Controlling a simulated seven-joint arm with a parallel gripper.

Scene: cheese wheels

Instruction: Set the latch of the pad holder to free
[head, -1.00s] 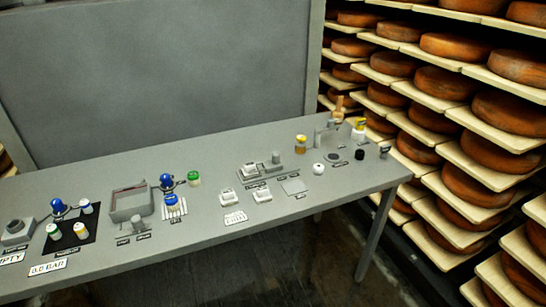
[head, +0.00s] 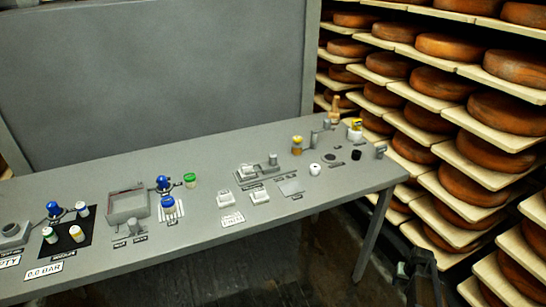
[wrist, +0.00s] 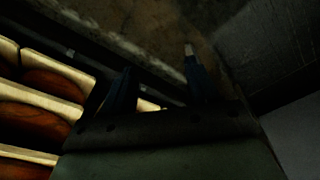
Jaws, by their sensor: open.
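Several small fixtures with tiny labels stand on the grey table; I cannot tell for sure which one is the pad holder. A grey fixture (head: 258,170) right of the middle carries a pale block and a small upright cylinder, and may be it. The latch and its setting are too small to make out. My gripper (head: 418,283) is at the lower right of the head view, off the table's right end and well apart from the fixtures. In the wrist view, my gripper (wrist: 158,72) shows two separated fingers with nothing between them.
The table (head: 300,222) also holds a grey open box (head: 127,204), blue-topped items, a green-lidded jar (head: 190,180), pale blocks and small jars. Shelves of cheese wheels (head: 483,155) stand to the right, close to my gripper. Dark floor lies in front of the table.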

